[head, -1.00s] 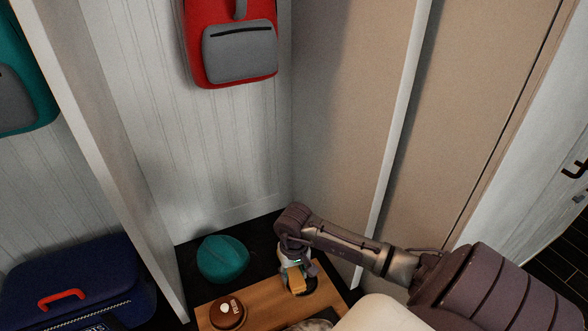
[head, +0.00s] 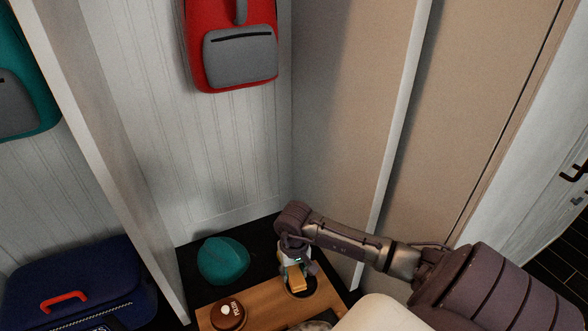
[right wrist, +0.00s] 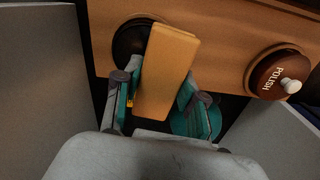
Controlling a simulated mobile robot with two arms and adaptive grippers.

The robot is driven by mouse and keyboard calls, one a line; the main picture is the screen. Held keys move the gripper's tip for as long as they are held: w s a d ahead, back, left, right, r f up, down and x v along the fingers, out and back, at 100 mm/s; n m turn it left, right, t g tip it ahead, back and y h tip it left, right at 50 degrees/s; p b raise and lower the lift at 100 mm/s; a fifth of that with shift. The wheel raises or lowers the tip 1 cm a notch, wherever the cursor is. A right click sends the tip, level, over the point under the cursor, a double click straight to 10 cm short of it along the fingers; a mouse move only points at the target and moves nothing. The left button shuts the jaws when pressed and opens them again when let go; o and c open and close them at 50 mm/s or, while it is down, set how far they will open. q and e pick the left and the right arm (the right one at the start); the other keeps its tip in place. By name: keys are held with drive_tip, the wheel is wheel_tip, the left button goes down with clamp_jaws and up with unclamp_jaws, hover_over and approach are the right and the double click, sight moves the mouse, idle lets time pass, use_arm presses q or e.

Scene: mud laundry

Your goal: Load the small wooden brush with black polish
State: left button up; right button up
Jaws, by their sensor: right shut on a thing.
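The small wooden brush (head: 296,278) is a tan block held in my right gripper (head: 297,267). In the right wrist view the brush (right wrist: 168,72) lies between the two fingers of my right gripper (right wrist: 158,105), and its bristles are hidden. A round black pan (right wrist: 130,40), which looks like the black polish, shows beside and partly behind the brush. In the head view this dark round (head: 302,287) is at the right of the wooden board. I cannot tell whether the brush touches it. My left gripper is not in view.
A brown round lid marked POLISH (head: 228,315), with a pale knob, sits on the wooden board (head: 265,303). A teal cap (head: 223,261) lies behind the board. A divider panel (head: 110,150) stands left, and a tan panel wall (head: 340,130) is close behind my right arm.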

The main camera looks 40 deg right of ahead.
sight(294, 271)
drive_tip(key=shift+r+p, duration=1.3)
drive_tip(key=shift+r, duration=1.4)
